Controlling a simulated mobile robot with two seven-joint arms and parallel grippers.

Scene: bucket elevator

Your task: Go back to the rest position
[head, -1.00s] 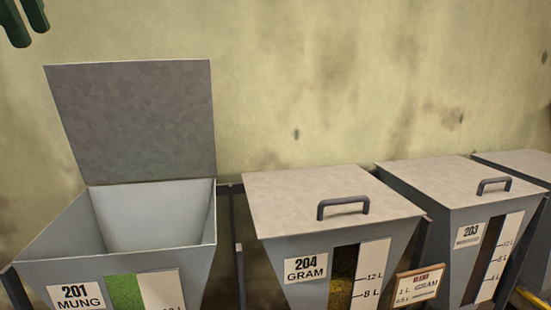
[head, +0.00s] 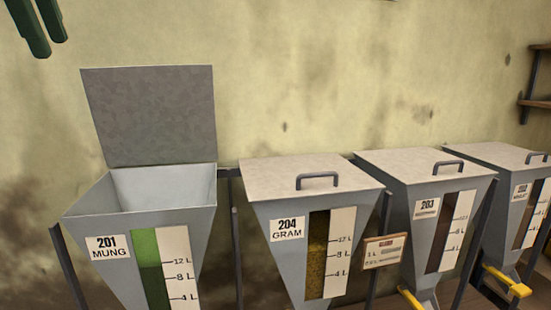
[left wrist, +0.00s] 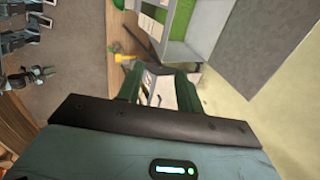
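My left gripper (head: 38,24) shows as two dark green fingers at the top left of the head view, high in front of the wall and clear of the bins. In the left wrist view its fingers (left wrist: 160,88) are apart. Pale shapes show through the gap, seemingly behind it, and nothing is clearly gripped. My right gripper is in neither view. The bin labelled 201 MUNG (head: 136,210) stands below the gripper with its lid (head: 150,115) raised, and its window shows green contents.
Closed bins 204 GRAM (head: 312,170), 203 (head: 420,165) and another (head: 505,153) stand in a row to the right. A small sign (head: 384,251) hangs between 204 and 203. Yellow handles (head: 507,280) stick out low. A shelf (head: 537,103) is at the far right.

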